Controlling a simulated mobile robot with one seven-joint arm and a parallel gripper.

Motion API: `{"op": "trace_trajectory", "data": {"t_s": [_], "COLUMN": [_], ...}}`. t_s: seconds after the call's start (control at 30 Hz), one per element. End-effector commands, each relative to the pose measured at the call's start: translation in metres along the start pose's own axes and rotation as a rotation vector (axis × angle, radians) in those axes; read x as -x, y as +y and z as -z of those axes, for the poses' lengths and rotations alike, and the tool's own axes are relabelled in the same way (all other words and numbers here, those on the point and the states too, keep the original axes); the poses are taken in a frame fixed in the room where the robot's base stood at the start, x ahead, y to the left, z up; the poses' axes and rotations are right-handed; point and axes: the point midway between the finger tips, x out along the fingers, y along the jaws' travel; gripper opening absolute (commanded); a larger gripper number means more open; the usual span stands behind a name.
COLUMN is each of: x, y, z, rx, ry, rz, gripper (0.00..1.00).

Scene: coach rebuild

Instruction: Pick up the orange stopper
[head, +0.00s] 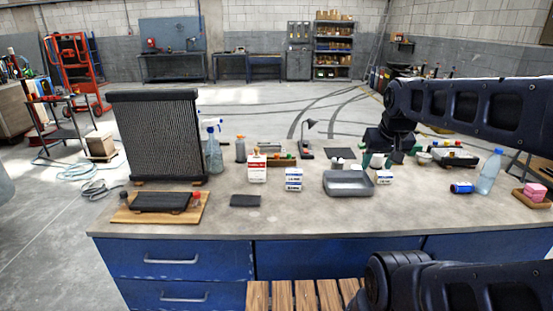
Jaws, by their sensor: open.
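My gripper (379,162) hangs from my arm at the right of centre, pointing down over the far part of the workbench. Its fingers look apart, with nothing clear between them. It is above and just behind a grey metal tray (348,191). I cannot single out the orange stopper for sure. A small orange top (240,137) shows on a grey bottle left of centre. Small orange-red and green pieces (282,156) lie behind the white boxes, too small to tell apart. My arm hides part of the bench's right side.
A black radiator (156,137) stands at the left, with a wooden board (128,214) before it. A spray bottle (214,150), a red-labelled box (257,169) and a blue-labelled box (293,179) stand mid-bench. A clear bottle (489,174) stands right. The front strip is mostly clear.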

Motion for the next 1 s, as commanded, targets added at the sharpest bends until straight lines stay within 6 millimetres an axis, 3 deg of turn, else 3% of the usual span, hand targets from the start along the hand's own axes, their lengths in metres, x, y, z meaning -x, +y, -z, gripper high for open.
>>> {"op": "trace_trajectory", "data": {"t_s": [0.23,0.37,0.73,1.0], "x": [0.0,0.003,0.007,-0.005], "y": [0.0,-0.001,-0.016,-0.035], "z": [0.001,0.013,0.107,0.18], "rx": [0.002,0.031,0.267,0.453], "ry": [-0.001,-0.011,-0.099,-0.166], "rz": [0.0,-0.002,-0.014,-0.021], "gripper": [0.49,0.49,0.49,0.49]}}
